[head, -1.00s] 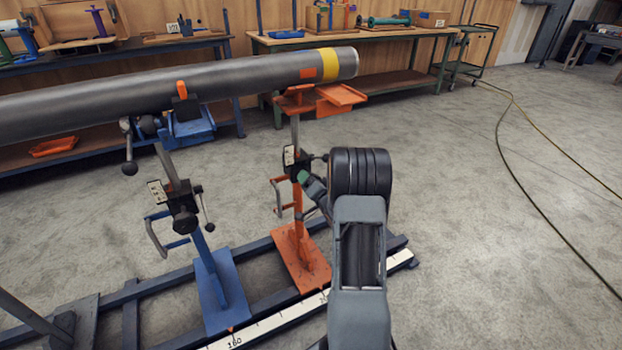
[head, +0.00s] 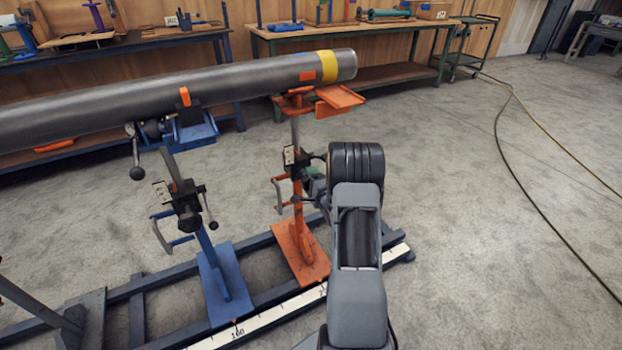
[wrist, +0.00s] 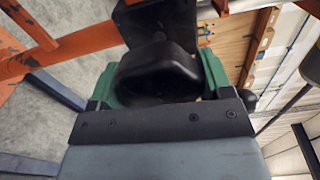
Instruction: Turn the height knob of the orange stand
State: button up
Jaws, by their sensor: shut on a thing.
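The orange stand (head: 302,262) stands upright on the dark rail frame in the head view, with a black height clamp (head: 297,157) on its post. In the wrist view a rounded black knob (wrist: 160,72) sits between the green fingers of my gripper (wrist: 160,82), one finger on each side. My gripper is shut on this knob. In the head view my gripper (head: 313,184) is at the right side of the stand's post, just below the clamp. My own arm hides part of it, and the knob is mostly hidden there.
A grey pipe (head: 180,92) with a yellow band lies across the orange stand's head and the blue stand (head: 222,285) to the left. A white scale strip (head: 275,318) runs along the rail. Workbenches stand behind. The floor at right is clear except for cables.

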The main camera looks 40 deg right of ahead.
jog(key=shift+m, duration=0.5)
jog(key=shift+m, duration=0.3)
jog(key=o, duration=0.9)
jog(key=s+p, duration=0.1)
jog(key=s, duration=0.3)
jog(key=s+a+p, duration=0.1)
jog(key=s, duration=0.4)
jog(key=s+a, duration=0.1)
jog(key=s, duration=0.3)
jog(key=shift+s+p, duration=0.35)
jog(key=shift+p, duration=0.05)
